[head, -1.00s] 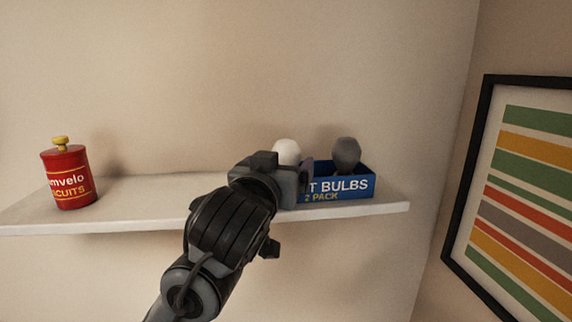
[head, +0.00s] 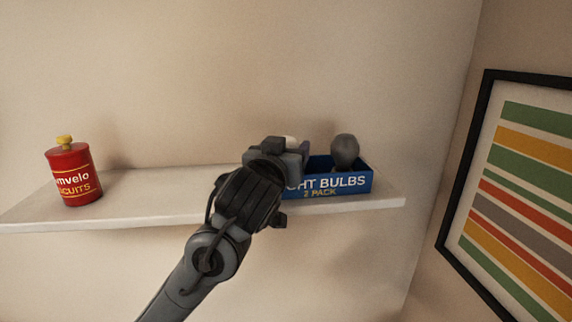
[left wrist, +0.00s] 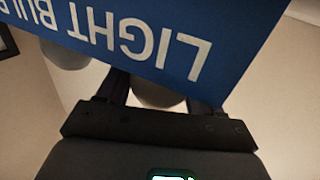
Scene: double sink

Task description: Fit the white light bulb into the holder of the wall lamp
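My left gripper (head: 280,150) is at the left end of the blue light bulb box (head: 328,182) on the shelf. The white bulb (head: 291,139) is mostly hidden behind it, only a bit of its top showing. In the left wrist view the white bulb (left wrist: 158,95) lies between my two fingers, which stand apart on either side. The box's front wall hides part of the bulb and the fingertips; I cannot tell whether the fingers press on it. A grey bulb (head: 345,152) stands in the box's right half. The wall lamp and right gripper are not in view.
The white shelf (head: 150,207) runs along the wall. A red biscuit tin (head: 74,175) with a yellow knob stands at its left. The shelf between tin and gripper is clear. A framed striped picture (head: 520,190) hangs on the right wall.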

